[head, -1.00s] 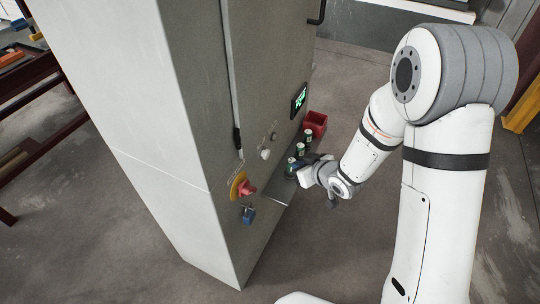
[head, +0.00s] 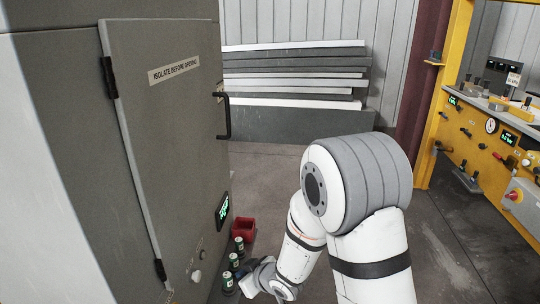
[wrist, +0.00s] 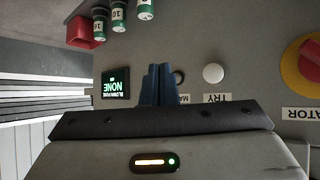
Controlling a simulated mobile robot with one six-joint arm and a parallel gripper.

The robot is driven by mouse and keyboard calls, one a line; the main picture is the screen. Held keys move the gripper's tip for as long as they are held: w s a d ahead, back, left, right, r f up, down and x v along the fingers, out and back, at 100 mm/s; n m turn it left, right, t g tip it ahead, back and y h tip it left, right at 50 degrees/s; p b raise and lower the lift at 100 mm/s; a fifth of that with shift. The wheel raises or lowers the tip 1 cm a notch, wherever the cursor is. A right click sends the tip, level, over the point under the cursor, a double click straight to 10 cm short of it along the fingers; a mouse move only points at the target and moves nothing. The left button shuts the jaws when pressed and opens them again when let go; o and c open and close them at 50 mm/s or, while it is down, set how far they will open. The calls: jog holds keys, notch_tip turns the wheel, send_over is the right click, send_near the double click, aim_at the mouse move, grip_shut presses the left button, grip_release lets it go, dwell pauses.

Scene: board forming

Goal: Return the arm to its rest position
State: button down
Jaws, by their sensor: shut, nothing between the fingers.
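My arm reaches down beside the grey cabinet (head: 75,130) in the head view, bent at its big white and grey joint. My gripper (head: 249,278) is low at the cabinet's front, close to the row of green and black fuses (head: 234,261). In the wrist view my gripper (wrist: 158,85) has its two dark fingers together with nothing between them, in front of the cabinet panel (wrist: 225,50). I cannot tell whether the fingers touch the panel.
The wrist view is upside down; a display (wrist: 116,84) reads BLOWN FUSE NONE. A red bin (head: 243,228) sits beyond the fuses. A yellow console (head: 490,140) stands right; open floor lies between.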

jog(key=s+d+r+m+h, duration=0.25)
jog(key=d+r, duration=0.35)
jog(key=d, duration=0.3)
jog(key=s+d+r+m+h, duration=0.1)
jog(key=d+r+m+h, duration=0.25)
jog(key=d+r, duration=0.45)
jog(key=s+d+r+m+g, duration=0.2)
jog(key=s+d, duration=0.2)
jog(key=s, duration=0.4)
jog(key=s+d+r+m+g+h, duration=0.1)
jog(key=s+d, duration=0.3)
jog(key=s, duration=0.4)
jog(key=shift+s+d+r+m+g+h, duration=0.35)
jog(key=shift+r+m+g, duration=0.25)
jog(key=shift+m, duration=0.1)
